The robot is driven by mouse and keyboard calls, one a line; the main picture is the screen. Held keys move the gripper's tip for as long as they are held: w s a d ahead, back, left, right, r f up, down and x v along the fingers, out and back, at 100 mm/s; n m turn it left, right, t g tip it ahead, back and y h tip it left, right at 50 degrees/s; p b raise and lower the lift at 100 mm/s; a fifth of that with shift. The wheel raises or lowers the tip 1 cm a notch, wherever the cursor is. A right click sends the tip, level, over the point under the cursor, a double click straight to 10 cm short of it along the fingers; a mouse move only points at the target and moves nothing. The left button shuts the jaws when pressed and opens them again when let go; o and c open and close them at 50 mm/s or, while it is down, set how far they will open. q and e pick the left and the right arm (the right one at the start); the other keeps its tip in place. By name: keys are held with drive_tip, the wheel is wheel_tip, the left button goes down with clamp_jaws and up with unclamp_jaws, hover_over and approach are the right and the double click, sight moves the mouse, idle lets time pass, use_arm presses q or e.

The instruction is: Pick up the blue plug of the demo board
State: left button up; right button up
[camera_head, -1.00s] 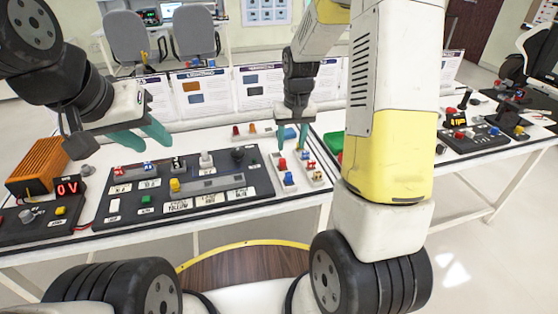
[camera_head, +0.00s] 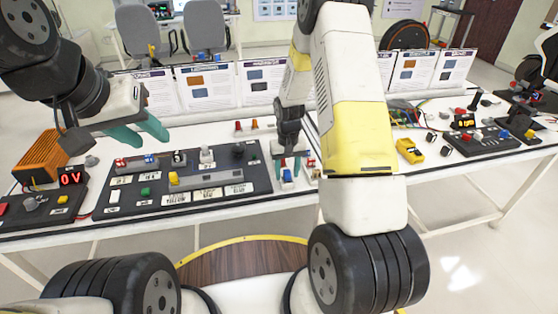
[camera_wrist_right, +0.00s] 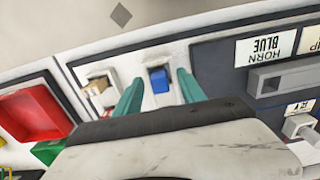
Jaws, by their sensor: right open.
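The blue plug (camera_head: 287,177) sits upright in a pale strip at the right end of the black demo board (camera_head: 258,182). In the right wrist view the blue plug (camera_wrist_right: 159,79) lies between the two teal fingers of my right gripper (camera_wrist_right: 160,92), with gaps on both sides. My right gripper (camera_head: 289,165) is open around or just above the plug; the exact height is hard to tell. My left gripper (camera_head: 142,134) is open and empty above the left part of the board.
A socket with a tan piece (camera_wrist_right: 98,84) is close beside one right finger. A red bin (camera_wrist_right: 32,113) lies beyond it. An orange power unit (camera_head: 42,160) stands at the left. My right arm hides part of the table. A yellow meter (camera_head: 410,151) lies further right.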

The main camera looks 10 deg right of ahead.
clamp_jaws()
idle(0.4)
